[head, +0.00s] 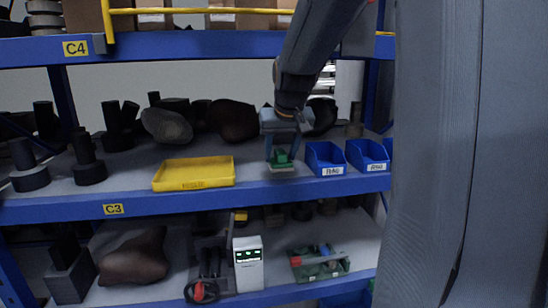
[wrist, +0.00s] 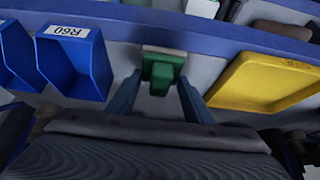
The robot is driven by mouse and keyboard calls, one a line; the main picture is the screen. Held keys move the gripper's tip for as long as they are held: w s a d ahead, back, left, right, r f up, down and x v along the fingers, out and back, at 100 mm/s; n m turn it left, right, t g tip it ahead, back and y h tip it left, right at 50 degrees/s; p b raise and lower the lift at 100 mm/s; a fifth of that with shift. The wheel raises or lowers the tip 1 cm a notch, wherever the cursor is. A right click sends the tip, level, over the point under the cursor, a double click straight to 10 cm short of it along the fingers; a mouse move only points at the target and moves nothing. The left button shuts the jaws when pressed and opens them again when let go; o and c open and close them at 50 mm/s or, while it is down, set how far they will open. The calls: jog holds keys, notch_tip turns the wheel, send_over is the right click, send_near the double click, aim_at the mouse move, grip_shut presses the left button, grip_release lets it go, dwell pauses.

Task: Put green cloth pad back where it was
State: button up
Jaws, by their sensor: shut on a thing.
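The green cloth pad (head: 281,158) is a small green block with a raised grip and a pale underside. It is at the front edge of the middle shelf, between the yellow tray and the blue bins. My gripper (head: 282,152) points down at it from above, with a finger on each side, shut on its green grip. In the wrist view the pad (wrist: 162,72) shows between the two fingertips of my gripper (wrist: 160,82). I cannot tell whether the pad's underside touches the shelf.
The middle shelf (head: 120,190) has a blue front beam labelled C3. A yellow tray (head: 194,174) is to the left and blue bins (head: 325,158) are close on the right. Dark parts crowd the back.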

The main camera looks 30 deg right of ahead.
aim_at(280, 150)
jog(key=shift+w+d, duration=0.1)
jog(key=shift+w, duration=0.1)
jog(key=shift+w+d+f+p, duration=0.15)
jog(key=shift+w+p, duration=0.15)
jog(key=shift+w, duration=0.2)
jog(key=shift+w+d+f+p, duration=0.1)
jog(key=shift+w+p, duration=0.2)
jog(key=shift+w, duration=0.15)
jog(key=shift+s+f+p, duration=0.1)
jog(key=shift+f+p, duration=0.3)
jog(key=shift+f, duration=0.4)
jog(key=shift+f+p, duration=0.45)
jog(key=shift+f, duration=0.1)
jog(key=o, duration=1.2)
jog(key=shift+o, duration=0.2)
jog(key=shift+f+b, duration=0.2)
jog(key=shift+b, duration=0.1)
jog(key=b+v, duration=0.1)
jog(key=v, duration=0.1)
jog(key=b+v, duration=0.1)
jog(key=v, duration=0.1)
jog(key=a+b+v, duration=0.1)
jog(key=v, duration=0.1)
jog(key=shift+r, duration=0.2)
jog(key=shift+s+a+r, duration=0.1)
jog(key=shift+s+r, duration=0.2)
jog(key=shift+r, duration=0.3)
